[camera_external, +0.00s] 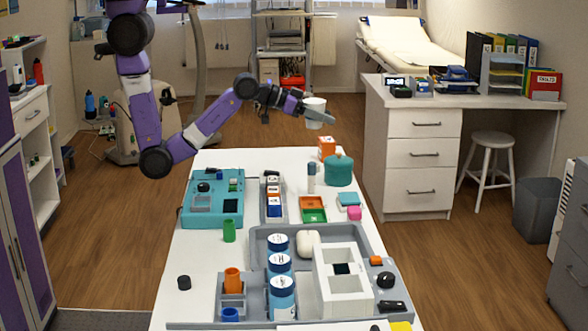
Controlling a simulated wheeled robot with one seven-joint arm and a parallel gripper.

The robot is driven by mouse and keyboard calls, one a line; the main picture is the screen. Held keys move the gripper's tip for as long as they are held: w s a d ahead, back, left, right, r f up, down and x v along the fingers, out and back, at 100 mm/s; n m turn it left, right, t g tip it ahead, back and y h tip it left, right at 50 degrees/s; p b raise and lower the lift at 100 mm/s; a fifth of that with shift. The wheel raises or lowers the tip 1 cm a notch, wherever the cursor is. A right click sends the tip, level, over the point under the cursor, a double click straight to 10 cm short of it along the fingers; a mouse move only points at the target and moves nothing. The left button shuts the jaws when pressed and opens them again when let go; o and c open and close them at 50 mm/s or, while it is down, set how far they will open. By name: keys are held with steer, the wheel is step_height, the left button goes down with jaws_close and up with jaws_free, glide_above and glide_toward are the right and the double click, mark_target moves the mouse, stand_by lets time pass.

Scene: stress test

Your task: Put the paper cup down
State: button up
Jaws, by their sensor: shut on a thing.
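The white paper cup (315,108) is upright in my gripper (318,117) in the external view. My gripper is shut on the cup and holds it in the air, above and behind the far end of the white table (205,277). The lower part of the cup is partly hidden by the fingers. My purple and white arm reaches in from the upper left.
The table carries a teal case (227,218), a teal jar (339,171), an orange box (326,147), an orange tray (312,202), several blue-and-white canisters (281,297) and a white open box (346,300). A small bare patch shows at the table's far left corner. A desk (411,98) stands right.

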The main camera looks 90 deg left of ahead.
steer(key=s+a+n+y, duration=0.2)
steer(key=s+a+y, duration=0.1)
steer(key=a, duration=1)
steer(key=n+g+y+b, duration=0.1)
steer(key=n, duration=0.1)
glide_above(289, 161)
steer(key=shift+y, duration=0.3)
step_height(289, 161, down, 20)
steer(key=shift+f+b, duration=0.2)
steer(key=shift+b, duration=0.4)
steer(key=shift+f, duration=0.15)
steer(key=o, duration=1.3)
